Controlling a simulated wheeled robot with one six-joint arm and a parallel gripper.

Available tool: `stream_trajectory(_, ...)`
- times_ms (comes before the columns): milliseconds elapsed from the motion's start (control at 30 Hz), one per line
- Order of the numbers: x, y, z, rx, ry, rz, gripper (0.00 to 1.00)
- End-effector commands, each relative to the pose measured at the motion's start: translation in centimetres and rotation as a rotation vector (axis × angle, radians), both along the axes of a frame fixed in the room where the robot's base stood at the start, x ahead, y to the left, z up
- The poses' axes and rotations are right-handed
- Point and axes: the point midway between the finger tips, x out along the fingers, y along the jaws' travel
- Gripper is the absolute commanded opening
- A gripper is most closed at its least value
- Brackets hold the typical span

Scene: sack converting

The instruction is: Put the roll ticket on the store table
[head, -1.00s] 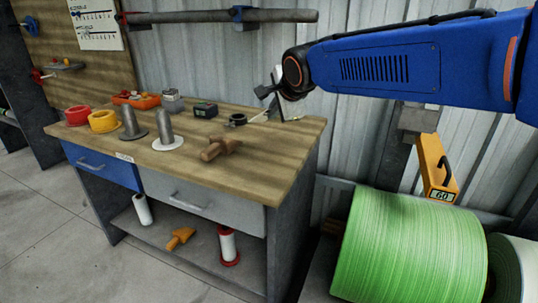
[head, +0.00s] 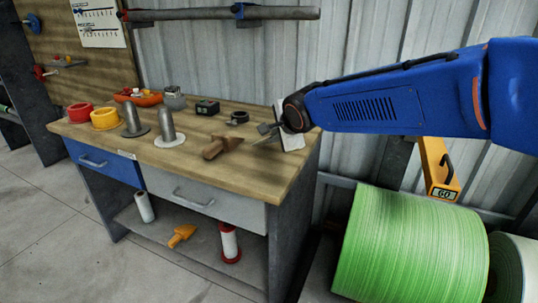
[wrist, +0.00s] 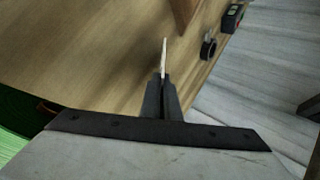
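My gripper (head: 266,131) is over the right end of the wood-topped table (head: 240,178), close above its top. In the wrist view, my gripper (wrist: 161,98) has its dark fingers together on a thin pale piece, which I take to be the roll ticket (wrist: 164,58). The ticket is seen almost edge-on and sticks out past the fingertips. In the head view it is only a small pale sliver by the fingers. I cannot tell whether it touches the wood.
A brown wooden tool (head: 221,147) lies just left of my gripper. A dark ring-shaped item (head: 237,117), a small black box (head: 207,107), grey posts (head: 166,125) and tape rolls (head: 104,117) stand further left. A green roll (head: 410,245) is at right. The front right tabletop is clear.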

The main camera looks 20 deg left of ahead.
Motion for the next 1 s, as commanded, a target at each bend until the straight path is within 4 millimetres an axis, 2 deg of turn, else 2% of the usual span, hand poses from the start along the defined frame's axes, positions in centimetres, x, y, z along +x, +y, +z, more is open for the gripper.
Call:
stream_trajectory(233,0.0,0.0,0.0,0.000,0.000,0.000,0.00)
stream_trajectory(300,0.0,0.0,0.0,0.000,0.000,0.000,0.15)
stream_trajectory(633,-0.1,-0.1,0.2,0.001,-0.001,0.000,0.15)
stream_trajectory(1000,-2.2,-1.8,2.4,0.001,-0.002,0.000,0.15)
